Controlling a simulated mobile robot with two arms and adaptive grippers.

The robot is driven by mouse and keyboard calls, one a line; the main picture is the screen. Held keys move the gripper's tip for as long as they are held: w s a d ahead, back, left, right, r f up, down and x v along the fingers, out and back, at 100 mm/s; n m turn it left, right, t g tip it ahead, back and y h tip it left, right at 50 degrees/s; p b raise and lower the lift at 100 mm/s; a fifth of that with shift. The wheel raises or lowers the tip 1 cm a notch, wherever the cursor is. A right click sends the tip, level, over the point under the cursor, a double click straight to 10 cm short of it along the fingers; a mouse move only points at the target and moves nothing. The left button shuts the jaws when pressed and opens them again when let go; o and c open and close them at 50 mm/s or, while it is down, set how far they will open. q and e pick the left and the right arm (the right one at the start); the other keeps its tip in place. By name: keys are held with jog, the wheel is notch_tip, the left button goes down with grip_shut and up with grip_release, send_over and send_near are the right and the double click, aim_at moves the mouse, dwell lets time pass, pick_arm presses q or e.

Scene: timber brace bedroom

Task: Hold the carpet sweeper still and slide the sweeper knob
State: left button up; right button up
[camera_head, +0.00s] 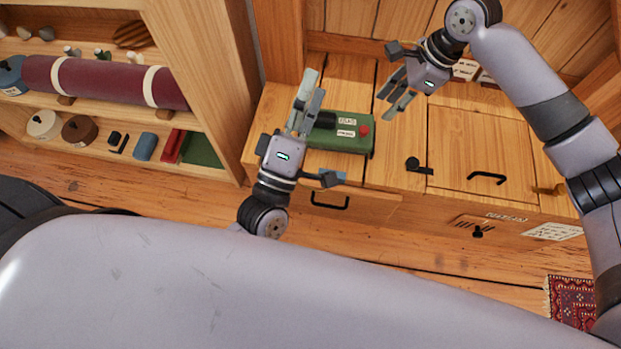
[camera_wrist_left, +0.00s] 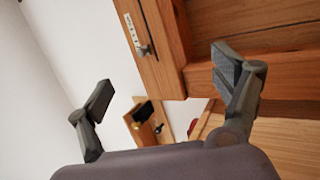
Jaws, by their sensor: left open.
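The carpet sweeper appears to be the green box (camera_head: 340,139) with a black part, two white labels and a red knob (camera_head: 364,130) at its right end. It lies on the wooden cabinet top in the head view. My left gripper (camera_head: 311,86) is open and overlaps the sweeper's left end in the picture; I cannot tell whether it touches. In the left wrist view my left gripper (camera_wrist_left: 165,85) has its fingers wide apart with nothing held, and the sweeper is not clearly seen. My right gripper (camera_head: 389,102) is up and right of the red knob, fingers apart and empty.
A shelf unit (camera_head: 215,85) stands at the left with a dark red roll (camera_head: 110,80) and small items. The wooden cabinet (camera_head: 470,150) has black handles, and a drawer (camera_head: 350,203) is at its front. A patterned rug (camera_head: 572,300) lies at the lower right.

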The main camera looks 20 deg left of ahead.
pick_arm(q)
notch_tip(320, 180, down, 11)
jog(key=s+d+n+g+y, duration=0.1)
jog(key=s+n+g+y, duration=0.15)
jog(key=n, duration=0.95)
jog(key=n+g+y, duration=0.3)
jog(key=n, duration=0.8)
send_near(319, 123)
jog(key=w, duration=0.4)
jog(key=w+a, duration=0.1)
jog(key=w, duration=0.6)
jog(key=shift+w+a+r, duration=0.1)
jog(key=shift+w+a, duration=0.1)
jog(key=shift+w, duration=0.1)
jog(key=shift+c, duration=0.5)
